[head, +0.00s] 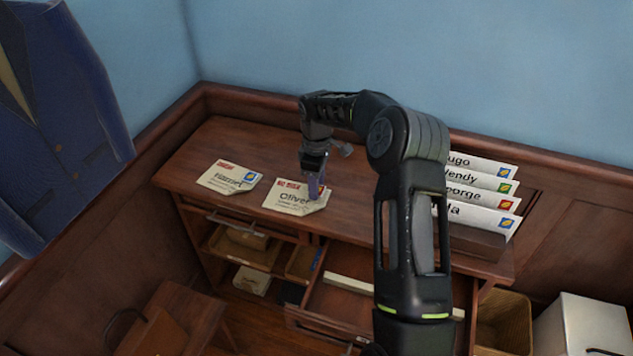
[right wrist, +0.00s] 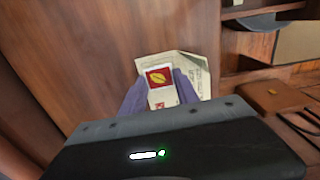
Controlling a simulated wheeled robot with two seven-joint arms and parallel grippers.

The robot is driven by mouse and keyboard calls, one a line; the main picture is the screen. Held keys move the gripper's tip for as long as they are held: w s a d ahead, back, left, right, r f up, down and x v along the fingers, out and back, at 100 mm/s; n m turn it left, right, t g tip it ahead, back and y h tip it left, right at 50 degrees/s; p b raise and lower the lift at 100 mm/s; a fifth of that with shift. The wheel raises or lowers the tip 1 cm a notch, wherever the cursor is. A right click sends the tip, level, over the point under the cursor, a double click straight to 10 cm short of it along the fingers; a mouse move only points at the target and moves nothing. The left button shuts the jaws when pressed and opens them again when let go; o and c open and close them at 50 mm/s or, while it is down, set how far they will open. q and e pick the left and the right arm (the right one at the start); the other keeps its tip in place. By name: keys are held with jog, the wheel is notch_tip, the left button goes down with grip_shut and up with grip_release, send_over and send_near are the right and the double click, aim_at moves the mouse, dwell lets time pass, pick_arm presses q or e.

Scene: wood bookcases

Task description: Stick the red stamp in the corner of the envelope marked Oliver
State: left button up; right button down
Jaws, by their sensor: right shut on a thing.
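The envelope marked Oliver (head: 288,204) lies flat on the wooden desk top (head: 350,165), with a red printed mark at its upper left. My right gripper (head: 317,188) is over its right side. In the right wrist view, the purple fingers of my right gripper (right wrist: 160,88) are shut on the red stamp (right wrist: 160,77), which has a yellow leaf-like figure and a white border. Part of the envelope (right wrist: 190,66) shows behind the stamp. I cannot tell whether the stamp touches the paper. My left gripper is not in view.
Another envelope (head: 220,180), bearing a blue and yellow stamp, lies to the left. A wooden rack (head: 478,243) at the right holds several stamped envelopes. An open drawer (head: 345,301) juts out below the desk top. A blue jacket (head: 60,110) hangs at the left.

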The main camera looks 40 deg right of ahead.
jog(key=shift+f, duration=0.5)
jog(key=c, duration=0.8)
grip_release()
jog(key=shift+c, duration=0.2)
jog(key=shift+o, duration=0.5)
jog(key=o, duration=0.3)
jog(key=shift+r, duration=0.15)
jog(key=shift+r+p, duration=2)
jog(key=shift+r, duration=1.4)
